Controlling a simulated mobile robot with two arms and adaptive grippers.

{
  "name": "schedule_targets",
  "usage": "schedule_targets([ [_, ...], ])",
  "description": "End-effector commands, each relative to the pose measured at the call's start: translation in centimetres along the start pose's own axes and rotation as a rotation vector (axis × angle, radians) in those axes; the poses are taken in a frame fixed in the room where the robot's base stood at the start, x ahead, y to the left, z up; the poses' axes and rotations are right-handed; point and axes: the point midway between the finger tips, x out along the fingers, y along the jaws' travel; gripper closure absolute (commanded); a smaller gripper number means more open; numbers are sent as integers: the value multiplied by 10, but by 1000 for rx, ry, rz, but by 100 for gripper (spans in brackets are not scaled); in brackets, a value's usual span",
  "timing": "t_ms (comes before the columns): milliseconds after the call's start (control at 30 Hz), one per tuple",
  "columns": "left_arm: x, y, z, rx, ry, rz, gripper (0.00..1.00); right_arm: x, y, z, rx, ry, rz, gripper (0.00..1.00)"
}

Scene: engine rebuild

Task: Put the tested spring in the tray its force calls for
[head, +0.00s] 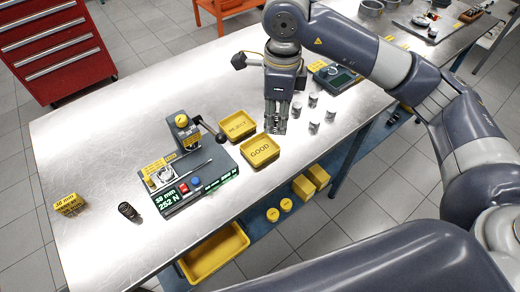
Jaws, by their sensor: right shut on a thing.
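My right gripper (277,126) points down at the back right of the yellow GOOD tray (262,166). It is shut on a small metallic thing, most likely the spring, which the fingers mostly hide. I cannot tell whether it is over the tray's rim or just beside it. The yellow REJECT tray (224,137) lies behind and to the left of the GOOD tray. The spring tester (190,160) stands left of the trays, and its green display (167,202) appears to read 38 mm and 252 N. My left gripper is not in view.
Several silver cylinders (314,126) stand right of my gripper. A dark cylinder (128,211) and a yellow sign block (69,204) are at the table's left. A grey-green device (335,77) lies at the back. The metal table (110,130) is clear at the back left.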

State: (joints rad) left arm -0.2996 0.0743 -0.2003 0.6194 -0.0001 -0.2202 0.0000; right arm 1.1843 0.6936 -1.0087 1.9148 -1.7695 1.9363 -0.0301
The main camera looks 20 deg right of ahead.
Motion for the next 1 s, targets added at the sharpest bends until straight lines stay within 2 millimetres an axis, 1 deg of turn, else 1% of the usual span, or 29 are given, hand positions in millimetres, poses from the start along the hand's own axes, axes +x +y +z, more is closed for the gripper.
schedule_targets([
  [33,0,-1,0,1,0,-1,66,1,-1,2,92,0,1,99],
  [300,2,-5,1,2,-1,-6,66,7,-10,12,645,1,1,99],
  [1000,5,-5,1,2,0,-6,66,25,-30,33,2065,15,-6,99],
])
